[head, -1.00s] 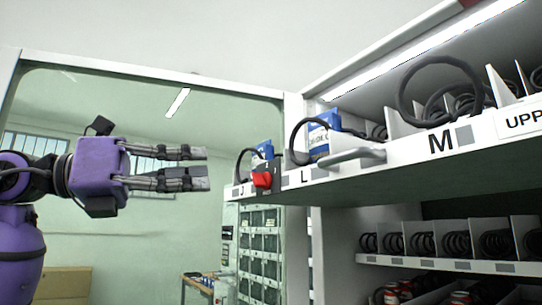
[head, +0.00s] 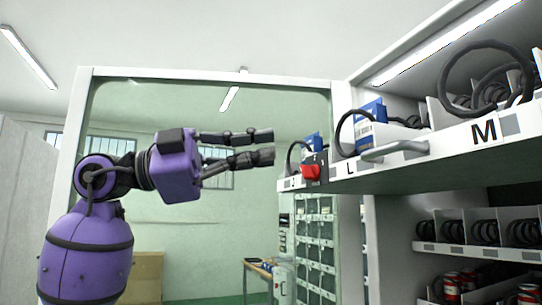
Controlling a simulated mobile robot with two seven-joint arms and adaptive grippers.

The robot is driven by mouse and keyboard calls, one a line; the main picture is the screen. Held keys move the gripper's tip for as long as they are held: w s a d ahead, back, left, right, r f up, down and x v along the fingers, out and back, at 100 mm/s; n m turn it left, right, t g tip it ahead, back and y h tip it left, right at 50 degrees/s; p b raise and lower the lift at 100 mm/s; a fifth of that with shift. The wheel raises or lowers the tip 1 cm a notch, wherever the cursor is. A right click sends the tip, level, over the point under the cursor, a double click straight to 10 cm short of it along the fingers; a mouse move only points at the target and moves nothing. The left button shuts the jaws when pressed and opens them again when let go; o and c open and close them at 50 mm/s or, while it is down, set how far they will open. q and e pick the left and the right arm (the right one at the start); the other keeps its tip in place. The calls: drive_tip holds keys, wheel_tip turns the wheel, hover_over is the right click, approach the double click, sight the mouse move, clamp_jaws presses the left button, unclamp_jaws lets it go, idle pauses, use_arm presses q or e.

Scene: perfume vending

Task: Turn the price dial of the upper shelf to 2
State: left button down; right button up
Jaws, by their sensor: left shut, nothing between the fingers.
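The price dial is a red knob (head: 311,171) on a dark plate at the left end of the upper shelf's front edge (head: 410,165), next to the label L. Its markings are too small to read, so I cannot tell its setting. My left gripper (head: 269,146), on the purple arm, is left of the dial and a little higher in the picture. Its fingers point right towards the shelf end. It is shut with nothing held and appears apart from the dial. My right gripper is not in view.
A grey handle (head: 395,150) sticks out from the shelf front, right of the dial. Blue and white boxes (head: 370,112) and black spirals (head: 485,80) are on the upper shelf. A lower shelf (head: 480,252) lies beneath. The space left of the dial looks free.

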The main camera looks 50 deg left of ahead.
sight(332, 175)
use_arm(q)
drive_tip(key=p+x, duration=0.2)
drive_tip(key=x, duration=0.7)
drive_tip(key=shift+w+a+f, duration=0.25)
drive_tip(key=shift+a+f, duration=0.35)
drive_tip(key=shift+a, duration=0.25)
drive_tip(key=shift+w+a+f, duration=0.3)
drive_tip(key=shift+a+f, duration=0.3)
drive_tip(key=shift+a, duration=0.25)
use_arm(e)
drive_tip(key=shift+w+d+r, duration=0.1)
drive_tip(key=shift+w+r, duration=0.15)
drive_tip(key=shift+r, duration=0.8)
